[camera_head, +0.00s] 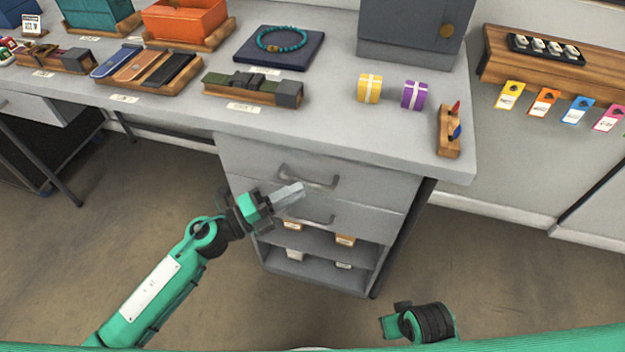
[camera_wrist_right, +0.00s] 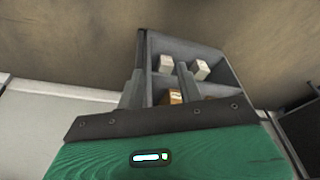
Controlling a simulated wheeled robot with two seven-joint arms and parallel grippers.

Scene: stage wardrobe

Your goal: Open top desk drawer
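The grey desk's top drawer (camera_head: 372,182) sits directly under the desktop and looks shut, its front level with the drawer below. Its dark bar handle (camera_head: 318,184) runs across the front. My left gripper (camera_head: 297,190) is just in front of the top drawer, beside the left part of the handle. Its fingers overlap in the head view, so their gap and any contact with the handle cannot be told. My right gripper (camera_wrist_right: 161,88) is open and empty, with two fingers apart; its arm is low in front of the desk.
A lower drawer (camera_head: 370,218) with its own handle and open shelves (camera_head: 320,275) holding small boxes are below. The desktop (camera_head: 330,120) carries a bracelet on a navy pad (camera_head: 300,55), yellow and purple rolls, and wooden trays. The floor in front is clear.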

